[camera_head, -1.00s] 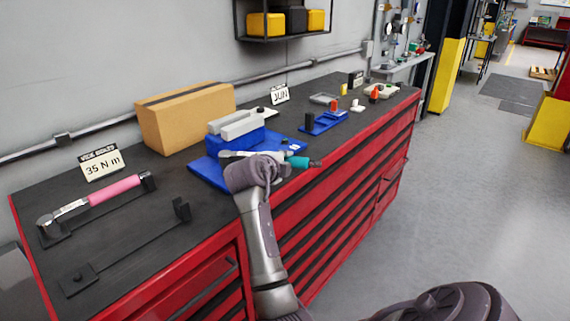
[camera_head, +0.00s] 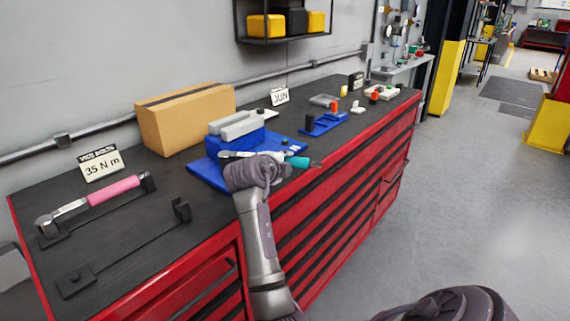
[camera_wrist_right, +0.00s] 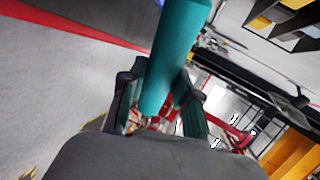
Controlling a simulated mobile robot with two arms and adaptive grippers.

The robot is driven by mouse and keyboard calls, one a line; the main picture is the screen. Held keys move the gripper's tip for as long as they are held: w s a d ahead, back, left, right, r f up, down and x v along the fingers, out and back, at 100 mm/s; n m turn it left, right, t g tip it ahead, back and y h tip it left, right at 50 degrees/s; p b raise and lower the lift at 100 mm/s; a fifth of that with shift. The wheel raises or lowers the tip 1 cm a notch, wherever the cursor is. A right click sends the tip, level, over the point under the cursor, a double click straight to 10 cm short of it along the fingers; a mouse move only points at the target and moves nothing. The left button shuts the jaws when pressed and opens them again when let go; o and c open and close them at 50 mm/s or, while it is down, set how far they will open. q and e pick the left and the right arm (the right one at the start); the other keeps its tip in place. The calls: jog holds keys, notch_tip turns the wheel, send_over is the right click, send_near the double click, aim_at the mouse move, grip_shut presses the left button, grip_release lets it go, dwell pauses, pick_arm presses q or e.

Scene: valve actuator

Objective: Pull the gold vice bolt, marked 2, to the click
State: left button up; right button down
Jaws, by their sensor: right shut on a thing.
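The blue vice (camera_head: 236,143) with pale grey jaws stands on a blue mat (camera_head: 208,174) on the workbench. A wrench with a teal handle (camera_head: 298,162) lies across the front of the vice, its metal shaft running left. My right gripper (camera_head: 284,166) is shut on this handle; in the right wrist view the teal handle (camera_wrist_right: 176,50) passes between the two dark fingers (camera_wrist_right: 160,95). The gold bolt marked 2 cannot be made out; my wrist and the wrench cover that area. My left gripper is not in view.
A pink-handled wrench (camera_head: 113,190) rests on a black stand at the left, beside a "35 N m" sign (camera_head: 101,164). An empty black stand (camera_head: 125,250) lies in front of it. A cardboard box (camera_head: 185,118) is behind the vice. A blue tray (camera_head: 325,122) sits further right.

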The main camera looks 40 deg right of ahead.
jog(key=shift+f+b, duration=0.9)
jog(key=shift+b, duration=0.1)
dwell(0.4)
jog(key=shift+s+a+m+g+h+b, duration=0.25)
jog(key=shift+s+a+m+g+b, duration=0.1)
jog(key=shift+a+m+g+b, duration=0.3)
jog(key=shift+s+a+m+g+h+b, duration=0.3)
jog(key=shift+a+g+b, duration=0.25)
jog(key=shift+a+b, duration=0.25)
jog(key=shift+a, duration=0.1)
jog(key=shift+s+a+m+g+b, duration=0.2)
jog(key=shift+a+m+g+b, duration=0.45)
jog(key=shift+a+b, duration=0.1)
jog(key=shift+s+a+m+g+b, duration=0.2)
jog(key=shift+a+m+g+b, duration=0.3)
jog(key=shift+a+g+b, duration=0.2)
jog(key=shift+a, duration=0.2)
